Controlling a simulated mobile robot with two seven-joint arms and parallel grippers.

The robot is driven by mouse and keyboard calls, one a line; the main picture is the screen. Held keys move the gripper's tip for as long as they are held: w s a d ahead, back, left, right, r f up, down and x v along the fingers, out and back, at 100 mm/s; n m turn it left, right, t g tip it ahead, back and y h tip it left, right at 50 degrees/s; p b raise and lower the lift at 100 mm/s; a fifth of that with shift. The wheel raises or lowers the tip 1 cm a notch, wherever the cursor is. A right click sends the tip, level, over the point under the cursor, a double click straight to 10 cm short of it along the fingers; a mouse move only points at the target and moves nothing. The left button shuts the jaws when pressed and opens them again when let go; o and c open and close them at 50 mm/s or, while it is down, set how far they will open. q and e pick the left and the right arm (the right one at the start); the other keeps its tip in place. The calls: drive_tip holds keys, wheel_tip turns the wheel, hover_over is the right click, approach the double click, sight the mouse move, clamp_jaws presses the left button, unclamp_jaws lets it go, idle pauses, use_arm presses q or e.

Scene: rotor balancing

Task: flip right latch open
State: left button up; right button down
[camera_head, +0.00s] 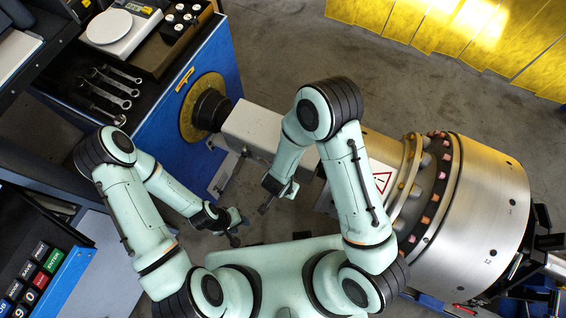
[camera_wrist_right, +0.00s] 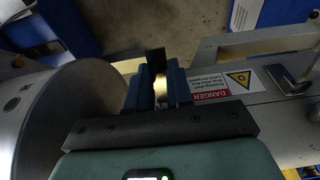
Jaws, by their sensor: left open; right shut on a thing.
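My right gripper (camera_head: 278,196) is beside the grey machine housing in the head view, left of the large silver rotor (camera_head: 495,190). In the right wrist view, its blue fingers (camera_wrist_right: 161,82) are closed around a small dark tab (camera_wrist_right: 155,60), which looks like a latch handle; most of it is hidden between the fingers. A second latch-like metal piece (camera_wrist_right: 293,84) lies on the grey housing to the right, beside the danger label (camera_wrist_right: 225,84). My left gripper (camera_head: 232,228) is open and empty, above the floor at the left of my body.
A blue cabinet (camera_head: 180,120) with the machine's drive shaft (camera_head: 210,110) stands at the left. A dark bench holds wrenches (camera_head: 112,88) and a scale (camera_head: 110,30). A keypad panel (camera_head: 35,275) is at lower left. Yellow panels (camera_head: 450,30) line the back. Grey floor (camera_head: 290,50) is clear between.

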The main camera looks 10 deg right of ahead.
use_arm(q)
drive_tip(key=shift+w+r+p, duration=0.35)
drive_tip(key=shift+w+r, duration=0.4)
use_arm(e)
drive_tip(key=shift+w+r, duration=0.25)
drive_tip(key=shift+r, duration=0.1)
drive_tip(key=c, duration=1)
unclamp_jaws()
drive_tip(key=shift+s+g, duration=0.15)
drive_tip(key=shift+g, duration=0.15)
drive_tip(key=shift+r, duration=0.4)
drive_tip(key=r, duration=0.1)
drive_tip(key=r+p, duration=0.1)
drive_tip(key=r, duration=0.3)
drive_tip(key=shift+s+a, duration=0.2)
drive_tip(key=shift+a, duration=0.05)
use_arm(q)
drive_tip(key=shift+w+r+t, duration=0.3)
drive_tip(key=shift+w+r, duration=0.4)
drive_tip(key=shift+w, duration=0.2)
use_arm(e)
wheel_tip(320, 180, up, 7)
drive_tip(key=s, duration=0.1)
drive_tip(key=shift+s+a+r, duration=0.2)
drive_tip(key=shift+a, duration=0.1)
